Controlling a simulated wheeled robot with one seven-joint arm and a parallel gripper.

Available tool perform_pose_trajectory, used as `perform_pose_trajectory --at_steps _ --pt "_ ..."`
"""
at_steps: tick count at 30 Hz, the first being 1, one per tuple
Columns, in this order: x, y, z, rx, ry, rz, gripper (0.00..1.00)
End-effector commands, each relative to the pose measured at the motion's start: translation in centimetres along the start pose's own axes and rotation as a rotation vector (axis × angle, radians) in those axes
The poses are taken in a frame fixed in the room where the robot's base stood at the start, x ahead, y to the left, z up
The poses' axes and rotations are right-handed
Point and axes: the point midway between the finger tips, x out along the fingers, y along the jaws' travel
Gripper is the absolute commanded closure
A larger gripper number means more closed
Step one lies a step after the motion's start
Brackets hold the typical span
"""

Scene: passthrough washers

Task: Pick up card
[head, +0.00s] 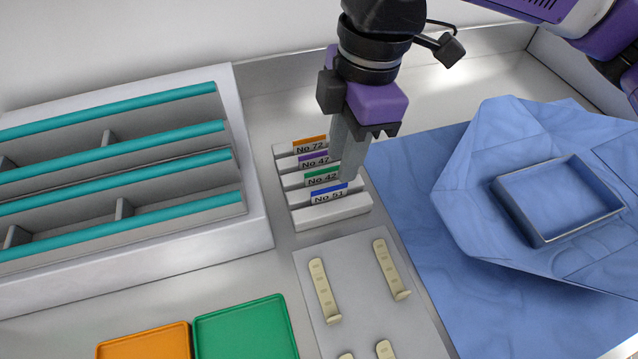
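Several labelled cards stand in a white slotted holder (335,214) in the middle of the head view. From back to front they are the orange-topped No 72 card (309,147), the purple-topped No 47 card (313,160), the green-topped No 42 card (321,178) and the blue-topped No 51 card (328,195). My gripper (348,170) points down at the right end of the cards, and its grey fingers overlap their right ends in the picture. I cannot tell whether the fingers touch or grip a card, and the gap between them is unclear.
A grey rack with teal edges (120,165) stands at the left. An orange tray (145,345) and a green tray (245,330) lie at the front. A grey plate (360,300) with beige pegs is in front of the holder. A blue cloth (430,250) and a blue-wrapped tray (545,238) lie at the right.

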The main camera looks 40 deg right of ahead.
Motion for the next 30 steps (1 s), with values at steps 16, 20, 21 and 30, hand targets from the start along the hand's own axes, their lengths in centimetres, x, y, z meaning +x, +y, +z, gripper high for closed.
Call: perform_pose_trajectory --at_steps 16,20,21,30 --pt "6.5 0.0 -0.8 -0.002 0.004 0.000 0.72" --pt "7.0 0.0 -0.9 -0.002 0.004 0.002 0.72" --pt "7.0 0.0 -0.9 -0.002 0.004 0.002 0.72" --pt "7.0 0.0 -0.9 -0.001 0.005 0.002 1.00"
